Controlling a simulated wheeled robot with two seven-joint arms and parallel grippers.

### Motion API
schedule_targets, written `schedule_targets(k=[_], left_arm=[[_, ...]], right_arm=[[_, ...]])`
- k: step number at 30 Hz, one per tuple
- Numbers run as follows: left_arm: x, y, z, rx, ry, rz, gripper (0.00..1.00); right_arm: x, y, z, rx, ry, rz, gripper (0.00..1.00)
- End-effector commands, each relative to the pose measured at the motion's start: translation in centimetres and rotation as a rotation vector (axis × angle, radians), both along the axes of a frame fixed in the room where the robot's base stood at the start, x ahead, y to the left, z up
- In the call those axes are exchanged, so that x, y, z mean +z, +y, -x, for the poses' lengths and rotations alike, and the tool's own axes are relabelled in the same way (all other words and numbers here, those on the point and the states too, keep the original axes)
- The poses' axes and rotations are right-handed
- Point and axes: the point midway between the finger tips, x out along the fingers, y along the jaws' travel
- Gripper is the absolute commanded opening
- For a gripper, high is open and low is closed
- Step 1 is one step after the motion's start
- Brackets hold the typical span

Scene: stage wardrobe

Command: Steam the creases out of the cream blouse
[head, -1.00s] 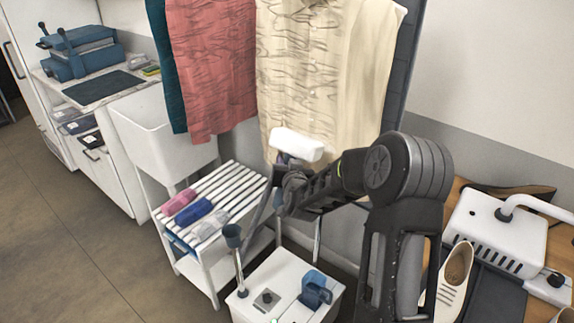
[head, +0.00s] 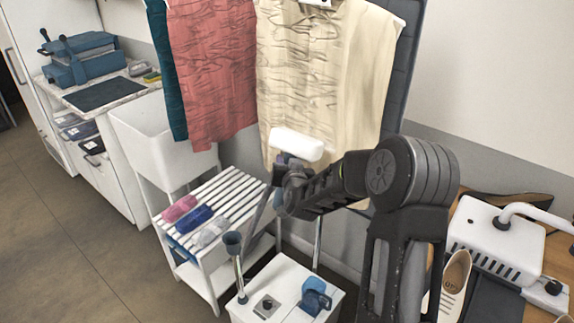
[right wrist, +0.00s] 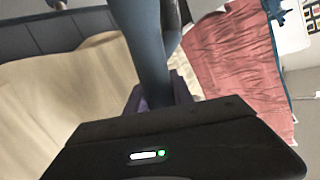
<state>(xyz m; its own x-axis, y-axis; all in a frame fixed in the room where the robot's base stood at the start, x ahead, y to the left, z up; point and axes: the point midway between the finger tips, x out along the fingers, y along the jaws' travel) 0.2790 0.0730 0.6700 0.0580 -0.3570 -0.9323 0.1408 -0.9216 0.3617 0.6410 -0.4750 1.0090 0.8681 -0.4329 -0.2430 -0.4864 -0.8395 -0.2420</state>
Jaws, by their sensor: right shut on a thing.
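The cream blouse (head: 310,65) hangs in the upper middle of the head view. Its left and middle parts show many creases; the right side looks smooth. My left gripper is not in view.
A salmon garment (head: 210,75) and a teal one (head: 167,75) hang left of the blouse. Below stand a white slatted rack (head: 238,190) and a white steamer base (head: 278,272) with a blue tank (head: 316,298). A wooden table (head: 525,235) with shoes is at right.

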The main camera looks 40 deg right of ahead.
Motion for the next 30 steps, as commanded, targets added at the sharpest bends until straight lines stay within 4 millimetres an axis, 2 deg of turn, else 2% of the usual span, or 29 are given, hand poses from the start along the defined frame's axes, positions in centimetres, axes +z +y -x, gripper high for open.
schedule_targets(k=[1, 7, 22, 30], left_arm=[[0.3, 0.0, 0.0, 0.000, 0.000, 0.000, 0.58], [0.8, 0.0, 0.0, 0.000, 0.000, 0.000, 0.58], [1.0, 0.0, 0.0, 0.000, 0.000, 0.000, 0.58], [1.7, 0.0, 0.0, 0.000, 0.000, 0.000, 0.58]], right_arm=[[0.7, 0.0, -0.1, 0.000, -0.004, 0.002, 0.00], [1.8, 0.0, 0.0, 0.000, -0.004, 0.003, 0.00], [2.1, 0.0, 0.0, 0.000, -0.004, 0.002, 0.00], [3.3, 0.0, 0.0, -0.001, -0.004, 0.001, 0.00]])
